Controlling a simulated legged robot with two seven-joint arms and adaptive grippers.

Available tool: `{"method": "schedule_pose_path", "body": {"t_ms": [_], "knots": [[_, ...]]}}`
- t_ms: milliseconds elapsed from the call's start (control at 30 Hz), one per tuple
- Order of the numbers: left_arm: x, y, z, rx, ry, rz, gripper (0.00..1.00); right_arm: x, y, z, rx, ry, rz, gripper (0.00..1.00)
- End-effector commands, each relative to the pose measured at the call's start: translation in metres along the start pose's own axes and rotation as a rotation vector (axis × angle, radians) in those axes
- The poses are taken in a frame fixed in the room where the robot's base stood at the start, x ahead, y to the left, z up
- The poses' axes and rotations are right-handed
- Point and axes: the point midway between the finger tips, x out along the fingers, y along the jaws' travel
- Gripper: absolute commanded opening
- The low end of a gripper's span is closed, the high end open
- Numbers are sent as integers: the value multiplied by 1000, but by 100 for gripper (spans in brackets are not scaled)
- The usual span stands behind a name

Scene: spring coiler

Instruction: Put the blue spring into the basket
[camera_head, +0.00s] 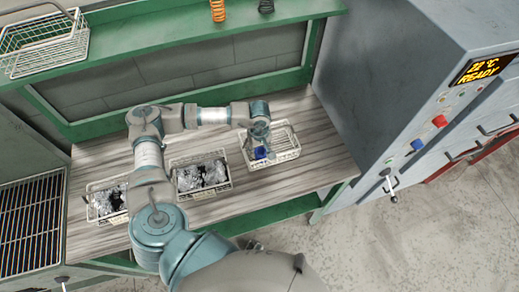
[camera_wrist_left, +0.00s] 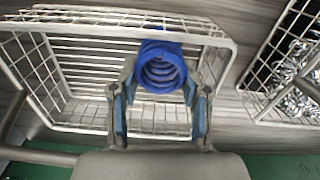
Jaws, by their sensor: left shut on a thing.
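The blue spring (camera_head: 260,153) is at the basket in the head view. In the left wrist view the blue spring (camera_wrist_left: 160,68) sits between my left gripper's fingers (camera_wrist_left: 160,100), which are shut on it. The wire basket (camera_head: 292,152) is the rightmost one on the bench, and its rim (camera_wrist_left: 60,28) shows in the left wrist view around the spring. My left gripper (camera_head: 259,140) points down over the basket's left part. I cannot tell whether the spring touches the basket floor. My right gripper is not in view.
Two baskets of shiny metal pieces, a middle one (camera_head: 230,184) and a left one (camera_head: 90,212), stand on the bench. A green shelf (camera_head: 170,38) above holds an orange spring (camera_head: 217,10), a dark spring (camera_head: 266,6) and an empty basket (camera_head: 45,45). A grey machine (camera_head: 400,70) stands right.

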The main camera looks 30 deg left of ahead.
Motion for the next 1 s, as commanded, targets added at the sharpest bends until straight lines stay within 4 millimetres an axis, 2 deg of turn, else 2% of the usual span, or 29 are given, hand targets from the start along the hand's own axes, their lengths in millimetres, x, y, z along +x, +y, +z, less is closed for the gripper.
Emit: {"method": "schedule_pose_path", "body": {"t_ms": [33,100,133,167,533,733,1000], "knots": [[10,-6,4,3,-11,-21,2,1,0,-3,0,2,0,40],[11,-6,4,3,-12,-22,2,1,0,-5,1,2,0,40],[11,-6,4,3,-12,-22,54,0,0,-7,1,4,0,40],[11,-6,4,3,-12,-22,57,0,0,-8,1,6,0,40],[8,-6,4,2,-11,-22,57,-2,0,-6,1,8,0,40],[-6,-5,3,1,-9,-20,57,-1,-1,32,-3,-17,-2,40],[-76,-2,2,2,-5,-10,57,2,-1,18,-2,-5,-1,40]]}}
